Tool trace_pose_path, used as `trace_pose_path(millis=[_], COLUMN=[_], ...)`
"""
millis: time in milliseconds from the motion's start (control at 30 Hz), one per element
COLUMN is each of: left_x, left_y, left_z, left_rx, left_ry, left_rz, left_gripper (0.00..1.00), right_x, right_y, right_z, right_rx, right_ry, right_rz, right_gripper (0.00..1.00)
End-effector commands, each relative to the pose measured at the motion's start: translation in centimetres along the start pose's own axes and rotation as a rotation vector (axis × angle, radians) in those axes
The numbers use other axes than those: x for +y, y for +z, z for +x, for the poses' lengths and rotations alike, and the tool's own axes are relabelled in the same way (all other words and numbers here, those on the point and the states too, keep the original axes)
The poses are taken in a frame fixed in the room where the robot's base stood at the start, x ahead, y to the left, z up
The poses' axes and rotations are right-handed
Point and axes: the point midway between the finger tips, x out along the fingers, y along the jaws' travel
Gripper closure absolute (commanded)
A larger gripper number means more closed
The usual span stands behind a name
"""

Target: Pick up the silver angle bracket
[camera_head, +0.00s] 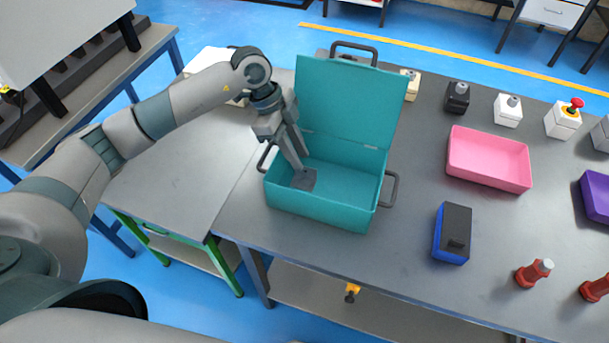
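A teal box (320,212) with its lid raised stands on the grey table. My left gripper (299,165) reaches down into the left part of this box. A small grey flat piece (306,183), which looks like the silver angle bracket, lies at the fingertips on the box floor. The fingers partly cover it, and I cannot tell whether they touch it or have closed on it. My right gripper is not in view.
A pink tray (488,160) and a blue-and-black device (452,233) stand right of the box. Red-based parts (533,273) are near the front right. Small switch boxes (508,110) line the back. The raised lid (347,103) and handles border the box.

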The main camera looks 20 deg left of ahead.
Motion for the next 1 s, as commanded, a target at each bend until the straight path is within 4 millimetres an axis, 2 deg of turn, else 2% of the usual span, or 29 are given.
trace_pose_path(millis=[133,300,500,1000], left_x=[0.1,0.1,0.1,0.0], left_y=[-0.2,-0.4,-0.3,-0.2], left_z=[0.7,2.6,4.8,5.1], left_rx=[0.000,0.000,0.000,0.000], left_ry=[0.003,0.004,0.002,0.001], left_rz=[-0.001,-0.002,-0.002,0.000], left_gripper=[0.76,0.76,0.76,0.76], right_x=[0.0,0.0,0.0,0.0], right_y=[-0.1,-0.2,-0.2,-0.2], right_z=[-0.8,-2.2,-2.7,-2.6], right_rx=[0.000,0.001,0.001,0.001], right_ry=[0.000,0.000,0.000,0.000], right_rz=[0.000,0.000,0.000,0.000], right_gripper=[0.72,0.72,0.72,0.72])
